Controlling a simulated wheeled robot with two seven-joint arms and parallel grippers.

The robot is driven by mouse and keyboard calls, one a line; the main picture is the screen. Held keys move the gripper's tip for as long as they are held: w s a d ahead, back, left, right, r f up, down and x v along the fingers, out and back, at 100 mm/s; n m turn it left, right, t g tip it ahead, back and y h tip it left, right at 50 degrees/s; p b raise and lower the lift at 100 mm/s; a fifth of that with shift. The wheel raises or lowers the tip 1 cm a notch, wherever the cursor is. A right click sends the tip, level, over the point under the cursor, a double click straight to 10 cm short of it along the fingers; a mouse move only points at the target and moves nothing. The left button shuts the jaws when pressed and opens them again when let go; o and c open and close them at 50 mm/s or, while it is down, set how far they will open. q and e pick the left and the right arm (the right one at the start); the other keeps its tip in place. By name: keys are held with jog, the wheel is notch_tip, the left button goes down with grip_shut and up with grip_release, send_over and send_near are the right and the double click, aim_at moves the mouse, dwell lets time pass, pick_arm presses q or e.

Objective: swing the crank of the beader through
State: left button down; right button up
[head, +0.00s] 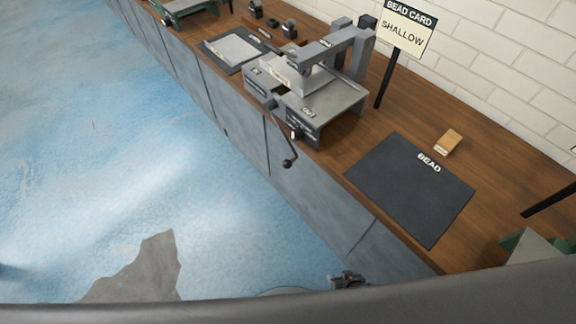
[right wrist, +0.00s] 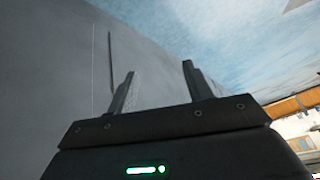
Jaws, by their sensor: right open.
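The beader (head: 318,85) is a grey machine on the wooden bench in the head view, with a flat bed and an overhead arm. Its crank (head: 283,145) hangs down over the bench's front edge and ends in a dark round knob (head: 288,162). My right gripper (head: 348,281) is low at the bottom of the head view, well apart from the crank. In the right wrist view its two fingers (right wrist: 158,85) are spread and empty beside a grey cabinet face. My left gripper is not in view.
A sign reading "BEAD CARD SHALLOW" (head: 405,30) stands behind the beader. A dark mat marked "BEAD" (head: 410,188) lies to its right, with a small wooden block (head: 448,142) beyond. Grey cabinets (head: 300,200) form the bench front. The blue floor (head: 120,140) is clear.

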jog(key=w+a+r+m+t+y+b, duration=0.1)
jog(key=w+a+r+t+b, duration=0.25)
jog(key=w, duration=0.65)
jog(key=m+t+y+b, duration=0.3)
jog(key=t+y+b, duration=0.2)
jog(key=t+b, duration=0.15)
send_near(286, 162)
notch_tip(286, 162, down, 2)
jog(key=w, duration=0.2)
jog(key=shift+t, duration=0.4)
jog(key=x, duration=0.9)
jog(key=shift+a+f, duration=0.1)
jog(key=shift+a, duration=0.25)
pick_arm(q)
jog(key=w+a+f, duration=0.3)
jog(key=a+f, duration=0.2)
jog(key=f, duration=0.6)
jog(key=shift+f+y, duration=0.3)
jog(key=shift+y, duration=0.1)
pick_arm(e)
jog(key=shift+w+a, duration=0.25)
jog(key=shift+w, duration=0.1)
